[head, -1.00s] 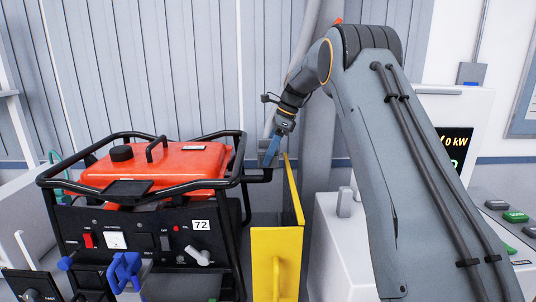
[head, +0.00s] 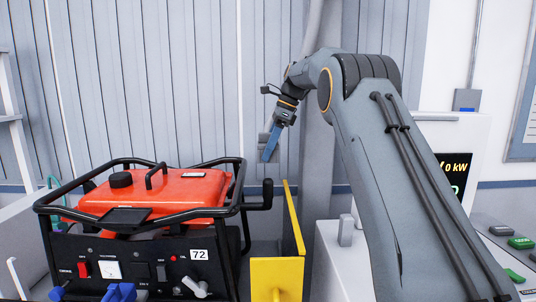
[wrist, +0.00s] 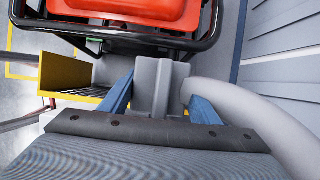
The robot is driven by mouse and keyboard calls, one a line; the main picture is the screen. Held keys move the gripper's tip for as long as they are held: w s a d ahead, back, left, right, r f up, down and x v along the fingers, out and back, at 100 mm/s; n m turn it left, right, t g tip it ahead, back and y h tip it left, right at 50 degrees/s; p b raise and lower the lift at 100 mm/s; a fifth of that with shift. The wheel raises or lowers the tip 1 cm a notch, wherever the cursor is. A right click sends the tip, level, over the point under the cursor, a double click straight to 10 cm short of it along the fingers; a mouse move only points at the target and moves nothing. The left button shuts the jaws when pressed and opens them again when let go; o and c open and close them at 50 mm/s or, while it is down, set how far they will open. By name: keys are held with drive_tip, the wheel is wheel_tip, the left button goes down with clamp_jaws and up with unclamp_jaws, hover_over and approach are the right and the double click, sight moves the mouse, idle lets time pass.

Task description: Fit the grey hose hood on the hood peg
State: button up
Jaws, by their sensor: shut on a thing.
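My gripper (head: 270,152) has blue fingers and is above and slightly behind the right end of the generator. In the wrist view my gripper (wrist: 160,97) is shut on the grey hose hood (wrist: 155,85), a boxy grey piece between the fingers. In the head view the hood (head: 264,140) is mostly hidden behind the fingers. A pale grey hose (wrist: 240,108) runs beside it. I cannot tell for sure which thing is the hood peg. A short grey upright piece (head: 345,230) stands on the white cabinet at the right.
A red and black generator (head: 155,190) stands at the left, its black pipe (head: 267,192) with upturned end below my gripper. A yellow plate (head: 277,278) stands right of it. A grey post (head: 318,140) rises behind my arm. The white cabinet (head: 335,270) is at the right.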

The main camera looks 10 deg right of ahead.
drive_tip(key=shift+r+p, duration=3.15)
drive_tip(key=shift+p, duration=1.1)
drive_tip(key=shift+d+f, duration=0.1)
drive_tip(key=shift+d, duration=0.2)
drive_tip(key=s+d+f+m+t+p, duration=0.1)
drive_tip(key=s+d+f+m, duration=0.15)
drive_tip(key=d, duration=0.35)
drive_tip(key=s+d+f+m+t, duration=0.1)
drive_tip(key=s+d+f+m, duration=0.1)
drive_tip(key=s+d+f, duration=0.3)
drive_tip(key=m+h+p, duration=0.1)
drive_tip(key=m+h, duration=0.1)
drive_tip(key=m, duration=0.3)
hover_over(347, 215)
wheel_tip(347, 215, down, 4)
drive_tip(key=shift+n+t, duration=0.25)
drive_tip(key=shift+t, duration=0.05)
wheel_tip(347, 215, down, 6)
drive_tip(key=b, duration=0.5)
drive_tip(key=shift+f+b, duration=0.6)
drive_tip(key=shift+f, duration=1.4)
drive_tip(key=shift+f, duration=0.85)
